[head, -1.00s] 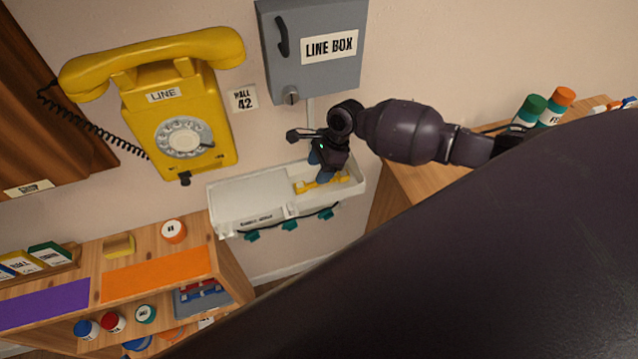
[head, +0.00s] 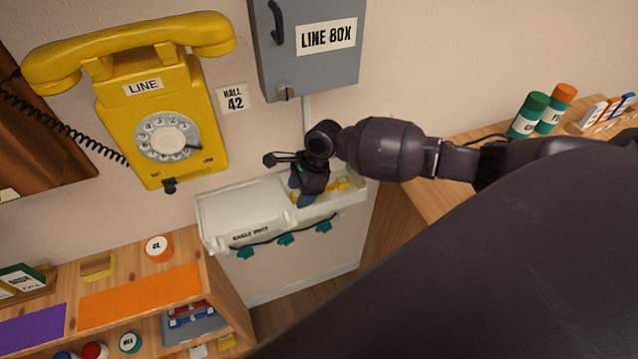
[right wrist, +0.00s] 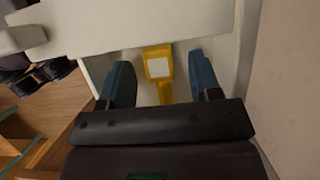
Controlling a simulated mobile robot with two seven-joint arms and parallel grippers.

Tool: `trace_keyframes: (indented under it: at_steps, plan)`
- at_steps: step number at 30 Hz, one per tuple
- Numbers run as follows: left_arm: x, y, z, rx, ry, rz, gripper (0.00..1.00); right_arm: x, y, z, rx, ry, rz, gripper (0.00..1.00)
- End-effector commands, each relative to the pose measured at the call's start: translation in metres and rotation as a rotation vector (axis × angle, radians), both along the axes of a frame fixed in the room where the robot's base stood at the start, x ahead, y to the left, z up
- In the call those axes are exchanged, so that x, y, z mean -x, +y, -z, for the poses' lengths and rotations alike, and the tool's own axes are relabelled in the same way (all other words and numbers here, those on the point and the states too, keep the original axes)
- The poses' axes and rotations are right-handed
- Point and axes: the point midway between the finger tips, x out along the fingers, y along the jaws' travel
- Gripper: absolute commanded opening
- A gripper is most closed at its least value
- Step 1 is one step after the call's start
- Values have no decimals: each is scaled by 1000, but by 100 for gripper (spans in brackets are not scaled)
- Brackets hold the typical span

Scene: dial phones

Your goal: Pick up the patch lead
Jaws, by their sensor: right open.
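The yellow patch lead (head: 341,184) lies in the open right part of the white wall tray (head: 240,205). My right gripper (head: 300,192) is over that part, pointing down, and hides some of the lead. In the right wrist view, its two blue fingers are apart, and the lead's yellow end (right wrist: 158,66) with a pale label shows between and beyond them. I see no contact between the fingers and the lead. My left gripper is not in view.
The yellow dial phone (head: 165,120) and the grey line box (head: 305,70) hang on the wall above the tray. A dark cable with teal clips (head: 286,240) runs along the tray's front. A wooden shelf (head: 215,285) stands below left.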

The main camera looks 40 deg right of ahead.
Motion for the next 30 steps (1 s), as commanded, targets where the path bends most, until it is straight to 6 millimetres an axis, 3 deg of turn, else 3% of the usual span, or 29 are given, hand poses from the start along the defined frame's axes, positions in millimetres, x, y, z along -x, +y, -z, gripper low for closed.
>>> trace_keyframes:
  at_steps: [5, 15, 24, 30]
  plan:
    - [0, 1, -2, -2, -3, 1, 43, 0, 0, -1, 0, -1, 0, 56]
    - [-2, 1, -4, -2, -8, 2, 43, 0, 0, -1, 0, 0, 0, 4]
    - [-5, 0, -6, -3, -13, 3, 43, 1, 0, -4, 0, -1, 0, 3]
    - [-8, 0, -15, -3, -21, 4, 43, 3, 1, -26, -1, -5, 0, 3]
